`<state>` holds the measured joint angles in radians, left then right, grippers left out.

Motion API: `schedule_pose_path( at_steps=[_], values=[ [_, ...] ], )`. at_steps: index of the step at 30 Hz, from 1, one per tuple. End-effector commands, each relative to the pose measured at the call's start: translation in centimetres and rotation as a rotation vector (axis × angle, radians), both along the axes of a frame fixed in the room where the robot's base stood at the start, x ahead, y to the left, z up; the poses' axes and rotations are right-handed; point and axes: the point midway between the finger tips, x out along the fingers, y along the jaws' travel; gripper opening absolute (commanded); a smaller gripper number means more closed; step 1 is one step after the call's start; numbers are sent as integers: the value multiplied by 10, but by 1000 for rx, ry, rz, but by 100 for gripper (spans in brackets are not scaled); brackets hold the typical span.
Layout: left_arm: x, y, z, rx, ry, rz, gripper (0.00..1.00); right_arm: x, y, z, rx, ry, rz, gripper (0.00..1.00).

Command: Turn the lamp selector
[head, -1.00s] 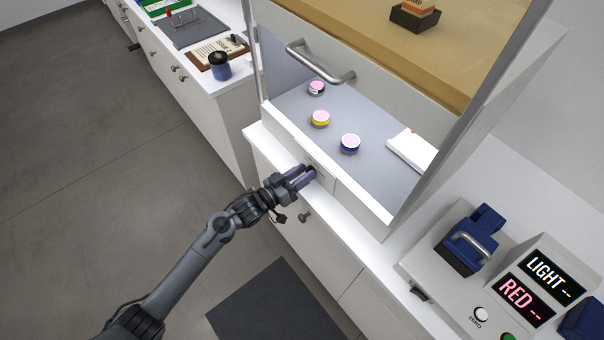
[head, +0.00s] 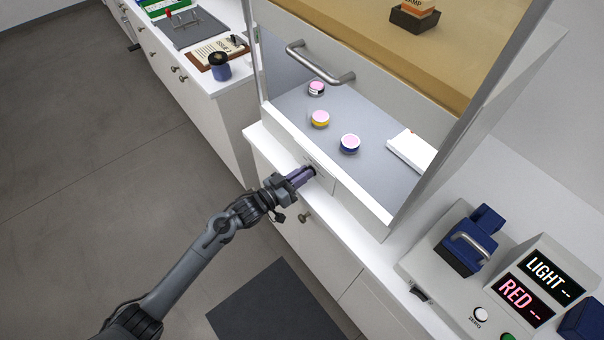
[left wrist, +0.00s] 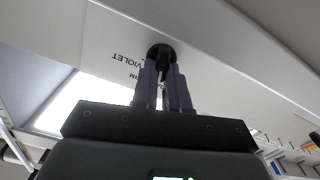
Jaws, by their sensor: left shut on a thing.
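The lamp selector is a round black knob on the pale front strip of the booth. It shows in the left wrist view (left wrist: 161,50), with upside-down lettering that includes "VIOLET" beside it. In the head view it is mostly hidden by my fingertips. My left gripper (head: 302,176) reaches it from the lower left. Its purple fingers are shut on the knob, one on each side, as the left wrist view (left wrist: 164,88) shows. My right gripper is in neither view.
Inside the booth stand jars with pink tops: one dark-banded (head: 317,88), one yellow (head: 320,119), one blue (head: 350,144). A metal handle (head: 320,65) is on the raised sash above. A meter (head: 538,285) reading "LIGHT --" and "RED --" stands at lower right.

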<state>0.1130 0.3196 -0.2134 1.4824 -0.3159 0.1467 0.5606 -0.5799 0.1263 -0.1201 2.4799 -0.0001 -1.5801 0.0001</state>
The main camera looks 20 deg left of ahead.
Motion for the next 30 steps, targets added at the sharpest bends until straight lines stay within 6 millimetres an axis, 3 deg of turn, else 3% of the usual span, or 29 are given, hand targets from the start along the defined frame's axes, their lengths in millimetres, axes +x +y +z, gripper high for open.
schedule_pose_path(
  at_steps=[18,30],
  values=[
    [-2,-3,0,397,-227,-1,0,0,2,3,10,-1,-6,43],
    [-2,-4,0,518,-297,0,0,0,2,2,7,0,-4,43]
  ],
)
